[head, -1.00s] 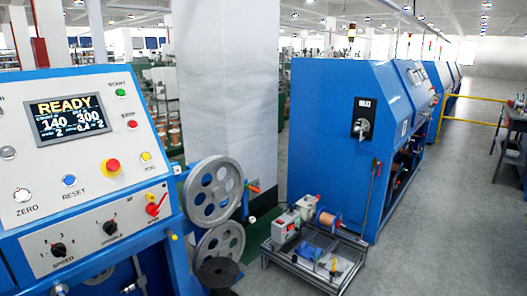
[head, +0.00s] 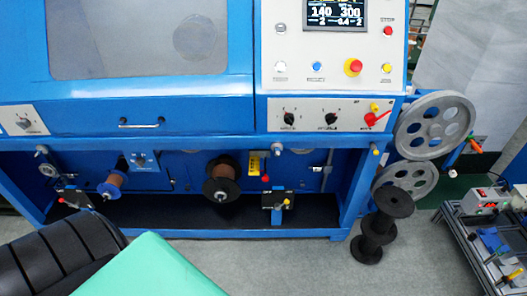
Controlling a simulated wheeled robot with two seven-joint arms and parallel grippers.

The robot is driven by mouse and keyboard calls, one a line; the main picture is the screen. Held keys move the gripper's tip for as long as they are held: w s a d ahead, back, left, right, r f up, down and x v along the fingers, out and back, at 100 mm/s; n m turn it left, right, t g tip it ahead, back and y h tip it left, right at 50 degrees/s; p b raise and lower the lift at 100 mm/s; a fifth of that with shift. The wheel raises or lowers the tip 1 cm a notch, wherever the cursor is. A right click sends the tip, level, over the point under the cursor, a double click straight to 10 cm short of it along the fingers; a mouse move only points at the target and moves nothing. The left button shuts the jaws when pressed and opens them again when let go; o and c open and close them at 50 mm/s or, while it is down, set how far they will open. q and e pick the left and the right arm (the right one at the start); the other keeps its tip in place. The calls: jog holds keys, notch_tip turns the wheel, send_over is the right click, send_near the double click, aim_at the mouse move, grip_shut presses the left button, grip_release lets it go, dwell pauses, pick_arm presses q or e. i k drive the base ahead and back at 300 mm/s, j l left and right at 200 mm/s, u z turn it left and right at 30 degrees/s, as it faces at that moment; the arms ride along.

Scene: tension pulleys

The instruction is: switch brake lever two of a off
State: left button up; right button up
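A blue winding machine (head: 200,143) fills the middle of the head view. In its open lower bay are two small dark brake units with red-tipped levers. The left lever (head: 62,199) is beside a blue-flanged copper spool (head: 111,186). The right lever (head: 265,179) is right of a black-flanged copper spool (head: 221,181). No readable label shows which is lever two, and their on or off positions cannot be told. Neither of my grippers is in view.
A control panel (head: 350,72) with a lit screen and buttons is at the upper right. Grey pulleys (head: 433,126) and stacked black spools (head: 380,222) stand at its right. A black ribbed object (head: 60,262) and a green surface (head: 150,270) fill the lower left foreground. Grey floor is open before the machine.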

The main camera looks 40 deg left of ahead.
aim_at(278, 206)
jog(key=u, duration=1)
